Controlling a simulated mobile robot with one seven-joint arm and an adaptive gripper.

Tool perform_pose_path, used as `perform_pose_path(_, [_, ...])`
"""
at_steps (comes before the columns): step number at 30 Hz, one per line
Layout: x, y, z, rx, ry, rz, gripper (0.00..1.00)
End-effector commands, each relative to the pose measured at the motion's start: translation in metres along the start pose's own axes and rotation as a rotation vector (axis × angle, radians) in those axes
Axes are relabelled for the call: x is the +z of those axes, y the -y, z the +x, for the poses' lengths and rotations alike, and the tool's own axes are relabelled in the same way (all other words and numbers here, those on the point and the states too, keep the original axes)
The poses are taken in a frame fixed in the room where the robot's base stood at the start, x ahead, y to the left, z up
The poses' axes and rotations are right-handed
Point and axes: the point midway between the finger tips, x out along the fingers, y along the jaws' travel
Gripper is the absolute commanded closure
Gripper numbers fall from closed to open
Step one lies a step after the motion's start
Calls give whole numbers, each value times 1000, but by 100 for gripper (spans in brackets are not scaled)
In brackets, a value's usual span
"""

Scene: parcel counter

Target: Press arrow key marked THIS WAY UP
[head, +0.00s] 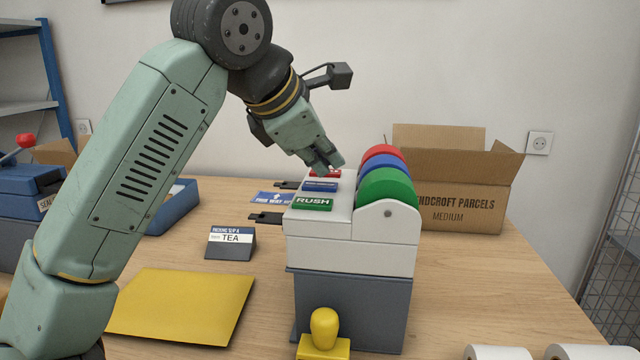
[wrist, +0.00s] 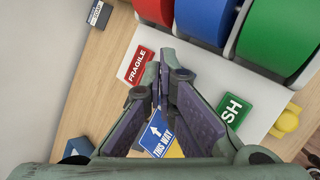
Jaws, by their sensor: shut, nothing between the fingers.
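The label machine (head: 350,228) has a red key (head: 325,173), a blue key (head: 320,186) and a green RUSH key (head: 312,204) in a row on its pale top. The wrist view shows the red FRAGILE key (wrist: 138,65) and part of the green key (wrist: 232,108); my fingers hide the blue key there. My gripper (head: 332,167) is shut and empty, pointing down over the red and blue keys. I cannot tell whether it touches either. A blue label with a white arrow (head: 272,198) sticks out at the machine's left side; it reads THIS WAY in the wrist view (wrist: 160,138).
Red, blue and green rolls (head: 388,188) stand right of the keys. A TEA slip card (head: 230,244), a yellow envelope (head: 185,305) and a yellow-handled stamp (head: 324,330) are nearby. An open cardboard box (head: 460,200) stands behind. Clear wood lies right of the machine.

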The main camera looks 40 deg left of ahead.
Motion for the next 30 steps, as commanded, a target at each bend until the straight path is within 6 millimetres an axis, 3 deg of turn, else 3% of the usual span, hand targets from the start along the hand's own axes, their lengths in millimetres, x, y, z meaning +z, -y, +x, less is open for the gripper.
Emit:
perform_pose_path(16, [28,-29,-39,1,0,0,100])
perform_pose_path(30, [29,-29,-40,0,0,0,100])
